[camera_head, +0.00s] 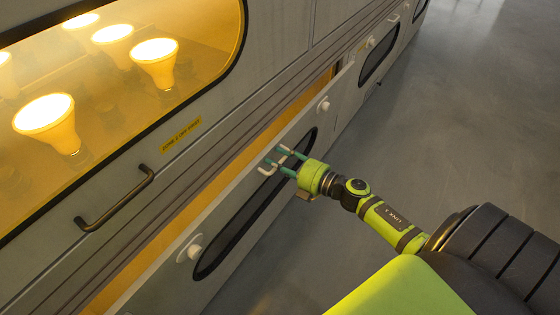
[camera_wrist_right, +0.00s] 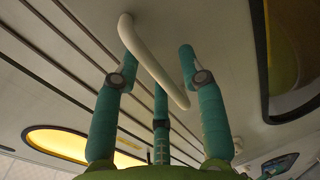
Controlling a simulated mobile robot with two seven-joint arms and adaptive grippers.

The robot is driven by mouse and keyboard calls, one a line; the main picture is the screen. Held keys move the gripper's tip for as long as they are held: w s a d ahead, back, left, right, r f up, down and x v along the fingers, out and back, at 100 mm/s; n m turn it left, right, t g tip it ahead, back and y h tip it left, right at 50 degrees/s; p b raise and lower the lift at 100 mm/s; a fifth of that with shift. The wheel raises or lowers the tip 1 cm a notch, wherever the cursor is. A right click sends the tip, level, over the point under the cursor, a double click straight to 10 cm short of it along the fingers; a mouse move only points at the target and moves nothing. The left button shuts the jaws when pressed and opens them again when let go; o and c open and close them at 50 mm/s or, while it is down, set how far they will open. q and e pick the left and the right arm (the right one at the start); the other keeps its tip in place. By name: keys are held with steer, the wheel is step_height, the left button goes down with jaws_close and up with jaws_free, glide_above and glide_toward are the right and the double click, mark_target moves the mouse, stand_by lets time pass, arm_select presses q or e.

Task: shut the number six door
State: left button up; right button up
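The lower door (camera_head: 222,208) is a grey panel with a dark-rimmed oval window. It stands open, with an orange-lit gap along its upper edge. I cannot read a number on it. Its white bar handle (camera_head: 267,169) also shows in the wrist view (camera_wrist_right: 150,62). My right gripper (camera_head: 276,156) is at this handle, and its teal fingers (camera_wrist_right: 158,65) are spread. The handle runs between the fingers in the wrist view, with space beside the right finger. I cannot tell whether any finger touches it. My left gripper is not in view.
Above is a larger panel with a dark handle (camera_head: 115,198), a yellow label (camera_head: 181,135) and a window onto several lit bulbs (camera_head: 154,62). White round knobs (camera_head: 194,252) sit on the lower door. Another windowed door (camera_head: 378,54) is farther along. The grey floor (camera_head: 470,110) at right is clear.

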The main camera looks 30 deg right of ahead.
mark_target(270, 155)
jaws_close()
steer(key=x, duration=0.2)
steer(key=r+x, duration=0.1)
steer(key=x, duration=0.1)
steer(key=shift+w+a, duration=0.15)
steer(key=shift+w, duration=0.15)
steer(key=shift+r, duration=0.15)
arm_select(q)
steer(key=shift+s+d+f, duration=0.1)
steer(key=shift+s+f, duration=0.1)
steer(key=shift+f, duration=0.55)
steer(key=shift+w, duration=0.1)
arm_select(e)
steer(key=shift+w+r, duration=0.1)
steer(key=shift+o, duration=0.4)
jaws_free()
steer(key=shift+w, duration=0.1)
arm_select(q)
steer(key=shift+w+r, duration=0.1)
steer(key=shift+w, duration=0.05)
arm_select(e)
steer(key=shift+a, duration=0.1)
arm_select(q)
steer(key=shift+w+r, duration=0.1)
